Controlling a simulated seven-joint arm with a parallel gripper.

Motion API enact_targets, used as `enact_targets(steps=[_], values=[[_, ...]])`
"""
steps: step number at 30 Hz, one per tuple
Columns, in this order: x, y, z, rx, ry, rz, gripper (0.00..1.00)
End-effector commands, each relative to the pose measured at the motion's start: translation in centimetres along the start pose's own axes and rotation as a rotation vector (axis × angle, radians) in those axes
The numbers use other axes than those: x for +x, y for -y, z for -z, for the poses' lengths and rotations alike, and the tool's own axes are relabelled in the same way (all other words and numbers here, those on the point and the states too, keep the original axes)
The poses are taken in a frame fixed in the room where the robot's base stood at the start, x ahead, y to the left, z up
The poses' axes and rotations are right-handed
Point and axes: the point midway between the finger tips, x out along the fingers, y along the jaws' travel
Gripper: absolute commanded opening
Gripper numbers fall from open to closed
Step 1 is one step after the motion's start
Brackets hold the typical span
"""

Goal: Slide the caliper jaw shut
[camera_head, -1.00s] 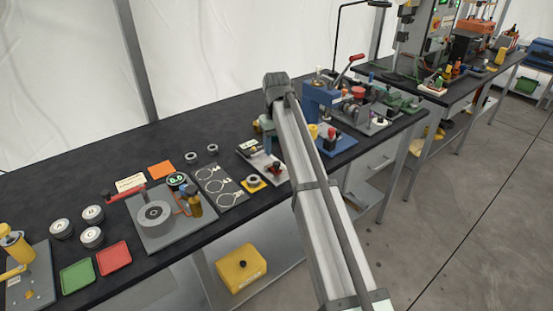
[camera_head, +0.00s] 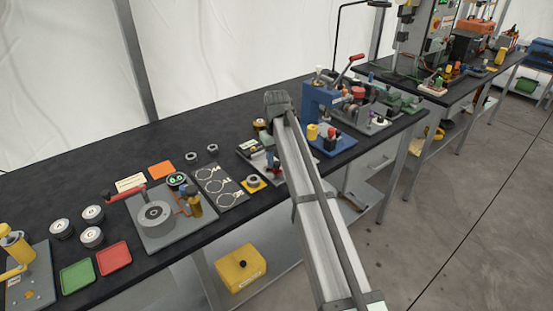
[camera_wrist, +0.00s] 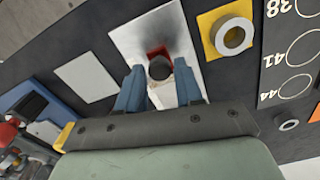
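The caliper shows in the wrist view as a pale metal plate (camera_wrist: 130,38) with a red piece (camera_wrist: 157,51) and a dark round knob (camera_wrist: 159,68) on it. A pale bar lies just below the knob, partly hidden. My gripper (camera_wrist: 159,88) has two blue fingers, spread open, one on each side of the knob, with gaps visible. I cannot tell how far above the plate the fingertips are. In the head view the caliper plate (camera_head: 249,148) lies on the black bench, partly hidden by my arm. The jaw opening cannot be made out.
A yellow square with a metal ring (camera_wrist: 233,37) and a black board with numbered circles (camera_wrist: 290,50) lie right of the caliper in the wrist view. A blank pale card (camera_wrist: 86,78) lies left. A blue press (camera_head: 318,101) stands right of my arm in the head view.

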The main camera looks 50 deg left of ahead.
Motion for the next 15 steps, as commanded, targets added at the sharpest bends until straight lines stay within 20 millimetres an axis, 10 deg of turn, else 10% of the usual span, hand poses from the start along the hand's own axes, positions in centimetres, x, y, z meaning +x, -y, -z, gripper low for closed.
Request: enact_targets(steps=[15], values=[[-0.05,0.10,0.77,0.000,0.000,0.000,0.03]])
